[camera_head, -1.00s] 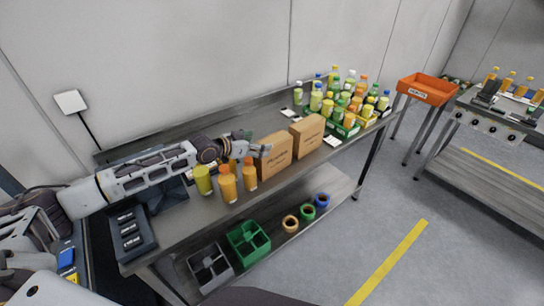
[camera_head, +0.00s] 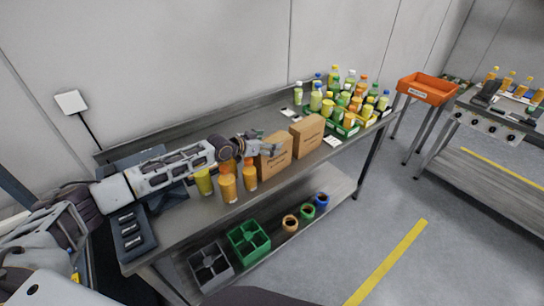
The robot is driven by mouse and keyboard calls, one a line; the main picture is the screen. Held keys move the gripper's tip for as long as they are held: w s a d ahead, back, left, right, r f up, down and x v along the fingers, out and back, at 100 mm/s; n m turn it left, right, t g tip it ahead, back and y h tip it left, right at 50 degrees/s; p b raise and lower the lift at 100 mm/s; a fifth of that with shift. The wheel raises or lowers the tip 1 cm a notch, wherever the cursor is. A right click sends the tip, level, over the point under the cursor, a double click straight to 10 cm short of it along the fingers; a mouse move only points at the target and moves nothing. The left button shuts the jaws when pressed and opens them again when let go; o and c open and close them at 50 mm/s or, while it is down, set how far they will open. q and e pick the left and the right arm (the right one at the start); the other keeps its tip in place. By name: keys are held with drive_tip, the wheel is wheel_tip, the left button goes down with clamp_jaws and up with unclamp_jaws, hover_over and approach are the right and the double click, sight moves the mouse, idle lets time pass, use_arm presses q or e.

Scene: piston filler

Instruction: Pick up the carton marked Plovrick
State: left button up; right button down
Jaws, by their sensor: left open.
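Two brown cartons stand side by side on the metal table. The left carton (camera_head: 277,162) and the right carton (camera_head: 308,138) both carry dark print on the front, too small to read with certainty, so I cannot tell which is marked Plovrick. My left gripper (camera_head: 270,142) is open at the top of the left carton and hides part of its upper edge. I cannot tell whether it touches the carton. My right gripper is not in view.
Orange bottles (camera_head: 228,187) and a yellow-green bottle (camera_head: 204,182) stand close beneath my left arm. Many bottles (camera_head: 343,100) crowd the table's far end. The lower shelf holds a green divided crate (camera_head: 248,242), a grey one (camera_head: 211,267) and rolls of tape (camera_head: 307,211).

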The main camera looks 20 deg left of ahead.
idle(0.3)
use_arm(q)
drive_tip(key=shift+s+f, duration=0.1)
clamp_jaws()
idle(0.5)
